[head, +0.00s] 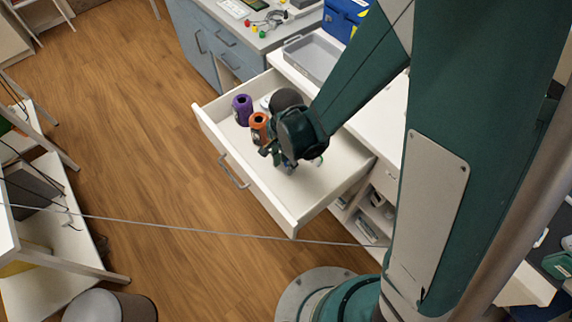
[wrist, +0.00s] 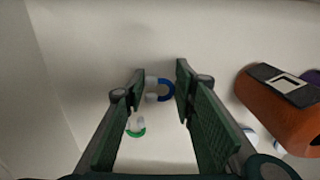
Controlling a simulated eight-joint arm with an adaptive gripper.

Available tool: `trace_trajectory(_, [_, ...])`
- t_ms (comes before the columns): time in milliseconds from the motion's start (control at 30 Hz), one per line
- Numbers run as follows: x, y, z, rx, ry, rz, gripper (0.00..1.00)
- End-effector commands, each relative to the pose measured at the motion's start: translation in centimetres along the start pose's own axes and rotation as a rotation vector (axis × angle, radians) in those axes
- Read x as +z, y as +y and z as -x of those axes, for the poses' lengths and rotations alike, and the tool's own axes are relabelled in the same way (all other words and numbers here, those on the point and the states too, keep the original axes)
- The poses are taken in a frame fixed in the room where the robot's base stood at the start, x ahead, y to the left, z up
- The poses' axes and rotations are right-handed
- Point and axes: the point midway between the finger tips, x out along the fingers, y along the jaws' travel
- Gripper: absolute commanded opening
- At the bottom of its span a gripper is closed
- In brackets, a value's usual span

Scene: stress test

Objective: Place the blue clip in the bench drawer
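My gripper (wrist: 161,82) is open, with its two dark green fingers apart; it also shows in the head view (head: 284,164), reaching down into the open bench drawer (head: 230,152). The blue clip (wrist: 167,90), a small blue curve with pale grey ends, shows in the wrist view between the fingertips. Gaps show between it and both fingers. It appears to lie on the pale drawer floor; its exact height under the fingertips is hard to tell. In the head view my gripper mostly hides that spot.
A green and white clip (wrist: 136,127) lies near the left finger. An orange cylinder (wrist: 275,110) lies right of the right finger; in the head view a purple cylinder (head: 242,110) stands behind it. A grey tray (head: 312,60) sits on the bench. The drawer's front right floor is clear.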

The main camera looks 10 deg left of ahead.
Motion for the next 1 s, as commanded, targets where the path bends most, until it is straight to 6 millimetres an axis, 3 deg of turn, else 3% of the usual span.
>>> trace_trajectory(567, [0.01,0.02,-0.98,0.0,0.0,0.0,0.22])
trace_trajectory(700, [0.0,0.02,-0.91,0.0,0.0,0.0,0.42])
trace_trajectory(1000, [0.01,0.02,-0.89,0.0,0.0,0.0,0.42])
